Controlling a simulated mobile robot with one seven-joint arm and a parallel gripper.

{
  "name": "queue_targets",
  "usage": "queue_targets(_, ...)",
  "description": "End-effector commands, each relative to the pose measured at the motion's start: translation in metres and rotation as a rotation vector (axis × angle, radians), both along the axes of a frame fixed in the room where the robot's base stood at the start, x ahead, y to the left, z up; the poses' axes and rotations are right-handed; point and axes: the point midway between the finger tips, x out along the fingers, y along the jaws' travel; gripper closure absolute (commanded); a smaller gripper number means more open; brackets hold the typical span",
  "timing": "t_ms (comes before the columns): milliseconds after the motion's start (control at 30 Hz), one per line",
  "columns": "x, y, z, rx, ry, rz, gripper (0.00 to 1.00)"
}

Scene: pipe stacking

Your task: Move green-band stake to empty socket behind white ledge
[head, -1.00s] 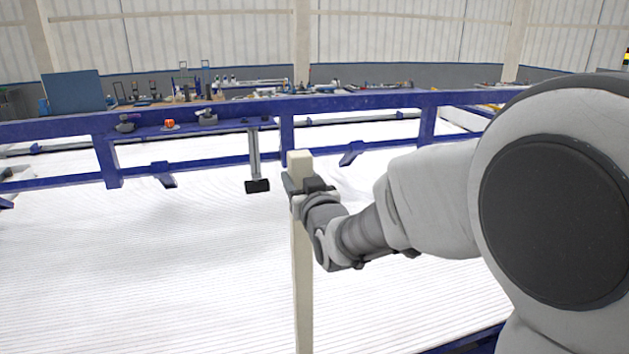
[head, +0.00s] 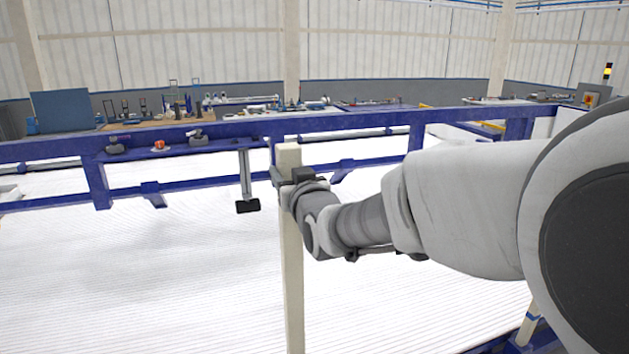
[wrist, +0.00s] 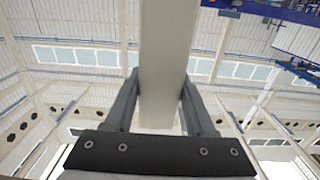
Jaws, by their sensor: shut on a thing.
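A pale cream stake (head: 291,265) stands upright in the middle of the head view. My gripper (head: 287,178) is shut on it near its top end. In the wrist view the stake (wrist: 165,70) runs between the two fingers of my gripper (wrist: 160,105). No green band shows on the visible part of the stake, and its lower end is cut off by the picture's bottom edge. I cannot make out the empty socket or the white ledge for certain.
A blue rail frame (head: 350,122) crosses behind the stake. A black-headed mallet (head: 247,206) hangs from it, just left of the stake. A pale stake with a blue band (head: 527,325) stands at lower right.

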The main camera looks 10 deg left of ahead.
Motion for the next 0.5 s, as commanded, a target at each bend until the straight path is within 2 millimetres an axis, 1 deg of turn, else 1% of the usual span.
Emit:
queue_targets(33, 0.0, 0.0, 0.011, 0.004, -0.009, -0.001, 1.0)
queue_targets(500, 0.0, 0.0, 0.049, 0.005, -0.009, -0.001, 1.0)
